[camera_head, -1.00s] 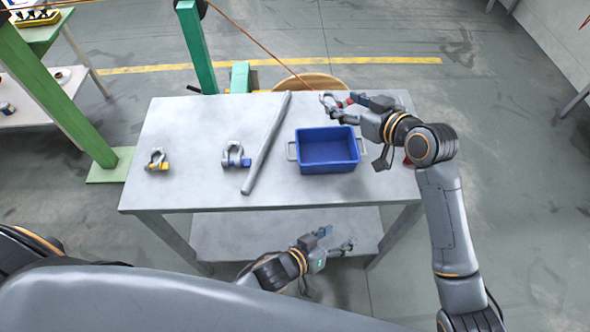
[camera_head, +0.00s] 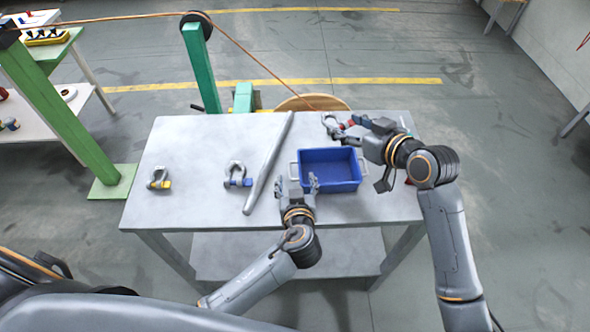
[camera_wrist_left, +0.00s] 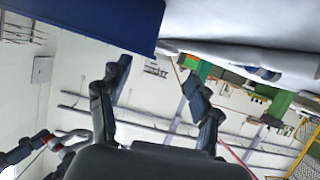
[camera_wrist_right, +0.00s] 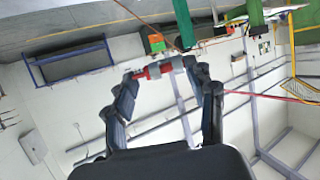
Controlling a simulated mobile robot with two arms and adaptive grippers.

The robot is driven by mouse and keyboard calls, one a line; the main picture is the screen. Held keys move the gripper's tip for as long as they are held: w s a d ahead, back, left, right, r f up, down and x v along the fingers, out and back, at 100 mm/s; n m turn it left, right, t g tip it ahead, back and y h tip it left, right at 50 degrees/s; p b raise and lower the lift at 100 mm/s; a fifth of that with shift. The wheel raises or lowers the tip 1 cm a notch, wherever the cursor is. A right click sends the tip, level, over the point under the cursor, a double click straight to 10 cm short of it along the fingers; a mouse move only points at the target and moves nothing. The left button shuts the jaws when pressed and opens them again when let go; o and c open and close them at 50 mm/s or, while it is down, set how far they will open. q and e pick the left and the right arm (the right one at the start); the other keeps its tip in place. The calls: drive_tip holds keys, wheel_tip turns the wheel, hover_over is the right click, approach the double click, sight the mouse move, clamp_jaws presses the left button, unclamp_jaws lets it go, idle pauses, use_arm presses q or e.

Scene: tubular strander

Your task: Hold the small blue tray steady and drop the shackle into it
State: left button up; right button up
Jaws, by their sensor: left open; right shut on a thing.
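The small blue tray (camera_head: 338,172) sits on the right part of the grey table, with a light handle at each end. My right gripper (camera_head: 354,128) is shut on a grey shackle (camera_head: 329,122) with a red pin, beyond the tray's back edge. In the right wrist view the red pin (camera_wrist_right: 152,71) lies between the fingertips. My left gripper (camera_head: 298,182) is open at the tray's front left corner, fingers pointing away from me near the left handle. Whether it touches the tray I cannot tell. The left wrist view shows the blue tray wall (camera_wrist_left: 85,18) above the open fingers.
A shackle with a yellow pin (camera_head: 158,178) and one with a blue pin (camera_head: 237,174) lie on the table's left part. A long grey bar (camera_head: 268,165) lies between them and the tray. A green post (camera_head: 201,68) and an orange line stand behind the table (camera_head: 200,135).

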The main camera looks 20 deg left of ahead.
use_arm(q)
drive_tip(key=x, duration=0.8)
drive_tip(key=shift+s, duration=0.1)
clamp_jaws()
use_arm(e)
wheel_tip(320, 180, down, 11)
drive_tip(key=shift+f, duration=0.2)
idle(1.1)
